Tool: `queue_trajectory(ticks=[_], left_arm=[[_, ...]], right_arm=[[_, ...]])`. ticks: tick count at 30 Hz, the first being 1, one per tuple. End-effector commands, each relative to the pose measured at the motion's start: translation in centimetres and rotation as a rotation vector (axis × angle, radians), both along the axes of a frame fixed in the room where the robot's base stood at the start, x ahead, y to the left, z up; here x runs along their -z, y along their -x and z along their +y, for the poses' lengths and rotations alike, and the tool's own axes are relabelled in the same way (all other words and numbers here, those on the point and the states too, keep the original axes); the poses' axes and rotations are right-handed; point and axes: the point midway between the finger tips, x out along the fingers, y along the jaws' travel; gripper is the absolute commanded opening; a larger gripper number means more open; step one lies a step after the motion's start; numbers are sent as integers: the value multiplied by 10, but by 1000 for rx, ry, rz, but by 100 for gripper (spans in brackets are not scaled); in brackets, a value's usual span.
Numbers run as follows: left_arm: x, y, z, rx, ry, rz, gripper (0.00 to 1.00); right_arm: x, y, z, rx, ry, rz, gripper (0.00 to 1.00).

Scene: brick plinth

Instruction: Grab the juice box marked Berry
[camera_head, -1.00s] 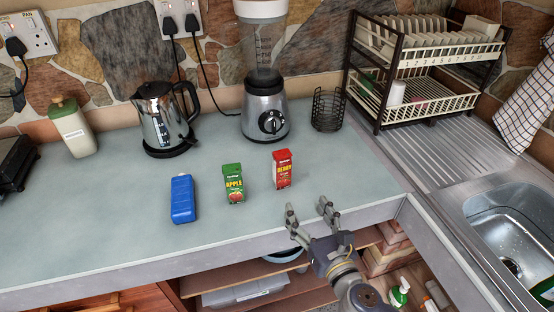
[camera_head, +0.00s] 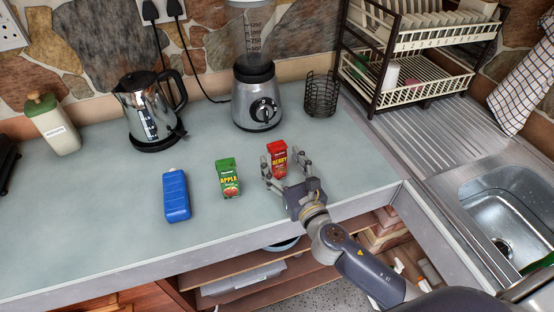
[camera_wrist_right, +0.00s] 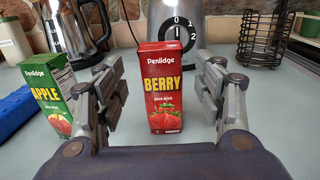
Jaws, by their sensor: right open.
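The red juice box marked Berry (camera_head: 277,158) stands upright on the counter. In the right wrist view the Berry box (camera_wrist_right: 161,88) is centred between the fingers, a little beyond the palm, with clear gaps on both sides. My right gripper (camera_head: 287,170) is open and reaches in from the counter's front edge, its fingers toward the box. It also shows in the right wrist view (camera_wrist_right: 163,92). The green Apple juice box (camera_head: 228,178) stands upright to the left, also in the right wrist view (camera_wrist_right: 50,92). My left gripper is not in view.
A blue bottle (camera_head: 176,195) is left of the Apple box. A blender (camera_head: 257,95), a kettle (camera_head: 148,112) and a wire basket (camera_head: 321,94) stand behind. A dish rack (camera_head: 430,70) and a sink (camera_head: 510,215) are at the right. Counter at left front is clear.

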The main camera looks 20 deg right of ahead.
Motion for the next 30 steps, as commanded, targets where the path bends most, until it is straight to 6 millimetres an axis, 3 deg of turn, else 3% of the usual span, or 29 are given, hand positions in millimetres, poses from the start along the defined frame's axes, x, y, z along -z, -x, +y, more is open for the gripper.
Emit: queue_trajectory(ticks=[7,16,24,30], left_arm=[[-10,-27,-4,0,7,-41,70],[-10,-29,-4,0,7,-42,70],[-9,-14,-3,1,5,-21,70],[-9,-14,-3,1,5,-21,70]], right_arm=[[1,-33,2,1,0,-2,63],[2,-37,2,0,0,0,63],[2,-37,2,0,0,0,10],[2,-37,2,0,0,-2,9]])
